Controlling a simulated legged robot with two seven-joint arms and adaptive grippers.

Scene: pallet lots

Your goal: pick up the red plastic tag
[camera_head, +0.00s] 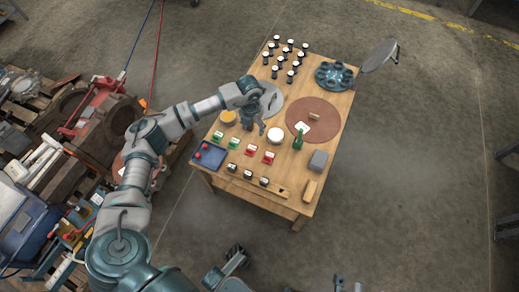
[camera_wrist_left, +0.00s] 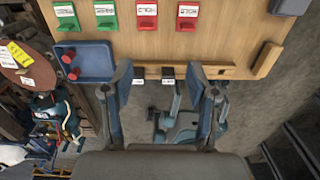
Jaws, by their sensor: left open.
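Two red plastic tags with white labels lie side by side on the wooden table (camera_head: 345,98): the left red tag (camera_head: 251,150) and the right red tag (camera_head: 268,157). In the left wrist view the left red tag (camera_wrist_left: 147,15) and right red tag (camera_wrist_left: 187,15) are near the top edge, beyond the fingers. Two green tags (camera_head: 234,142) continue the row to the left. My left gripper (camera_head: 257,126) is above the table, behind the red tags in the head view, open and empty. Its spread fingers (camera_wrist_left: 160,98) show in the wrist view. I cannot make out my right gripper clearly.
A blue tray (camera_head: 202,163) with red pieces is at the table's left corner. Small black labelled blocks (camera_head: 248,174) line the front edge. A white disc (camera_head: 276,135), green bottle (camera_head: 298,141) and grey box (camera_head: 318,160) stand to the right. Bare wood surrounds the tags.

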